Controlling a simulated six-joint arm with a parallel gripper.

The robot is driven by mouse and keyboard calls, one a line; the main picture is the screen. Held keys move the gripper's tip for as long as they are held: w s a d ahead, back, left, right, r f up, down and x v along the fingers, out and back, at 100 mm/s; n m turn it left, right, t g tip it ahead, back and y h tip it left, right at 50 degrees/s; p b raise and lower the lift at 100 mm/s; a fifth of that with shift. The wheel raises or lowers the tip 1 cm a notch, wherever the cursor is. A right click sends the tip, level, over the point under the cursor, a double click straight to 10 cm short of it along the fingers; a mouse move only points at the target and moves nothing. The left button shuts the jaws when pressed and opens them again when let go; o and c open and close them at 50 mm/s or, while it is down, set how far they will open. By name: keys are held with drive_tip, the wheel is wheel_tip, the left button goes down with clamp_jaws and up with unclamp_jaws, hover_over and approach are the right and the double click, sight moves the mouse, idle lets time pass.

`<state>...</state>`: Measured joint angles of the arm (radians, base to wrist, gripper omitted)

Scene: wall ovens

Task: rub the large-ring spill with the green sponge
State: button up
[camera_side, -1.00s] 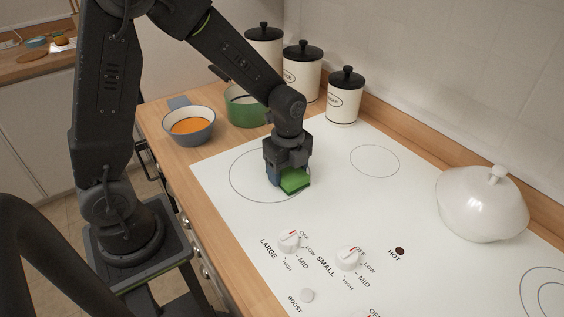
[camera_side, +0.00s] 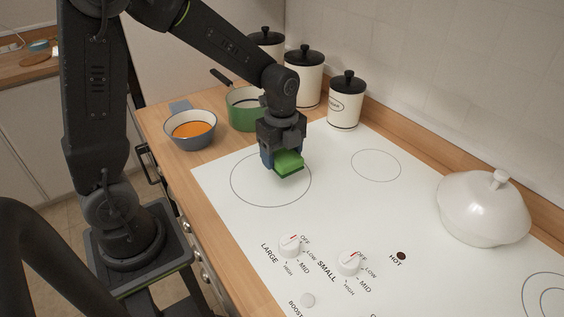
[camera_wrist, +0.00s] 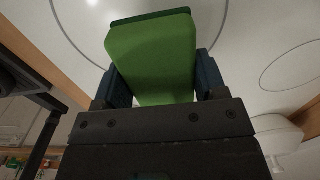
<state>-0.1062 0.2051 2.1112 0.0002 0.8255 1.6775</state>
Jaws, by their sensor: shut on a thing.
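My gripper (camera_side: 282,160) is shut on the green sponge (camera_side: 289,162) and holds it over the large ring (camera_side: 233,192) on the white cooktop. The sponge appears raised a little above the surface, inside the upper right part of the ring. In the wrist view the green sponge (camera_wrist: 152,52) sits between the two dark blue fingers, with its darker green side at the far end. No spill shows clearly inside the large ring; the area right under the sponge and gripper is hidden.
A blue-grey pan with orange contents (camera_side: 191,131) and a green pot (camera_side: 243,112) stand on the wooden counter behind the ring. Several lidded canisters (camera_side: 345,100) line the wall. A white lidded dish (camera_side: 482,212) sits at right. Knobs (camera_side: 290,246) stand in front.

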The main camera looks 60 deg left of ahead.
drive_tip(key=shift+r, duration=1.85)
